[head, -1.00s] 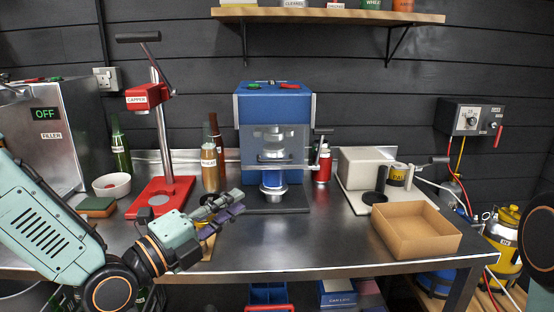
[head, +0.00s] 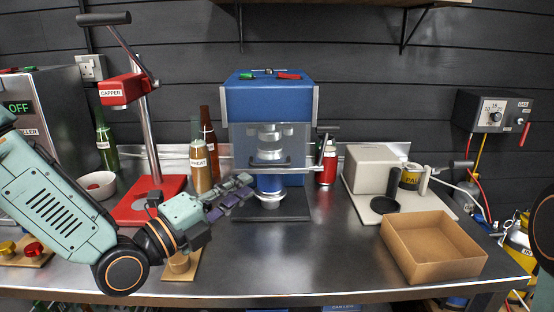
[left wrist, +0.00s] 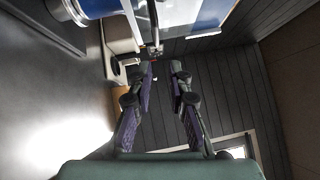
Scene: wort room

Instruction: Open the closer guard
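The closer (head: 268,98) is the blue machine at the middle back of the bench. Its clear guard (head: 297,140) hangs down over the front, with a horizontal handle bar (head: 290,168) along the lower part. My left gripper (head: 246,187) is just left of the closer's front, apart from the bar as far as I can tell. In the left wrist view its fingers (left wrist: 162,68) are apart with nothing between them, and the bar (left wrist: 154,25) shows beyond the tips. My right gripper is out of view.
A red capper (head: 130,92) and bottles (head: 199,165) stand left of the closer. An open cardboard box (head: 432,266) sits at the front right. The bench front middle is clear.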

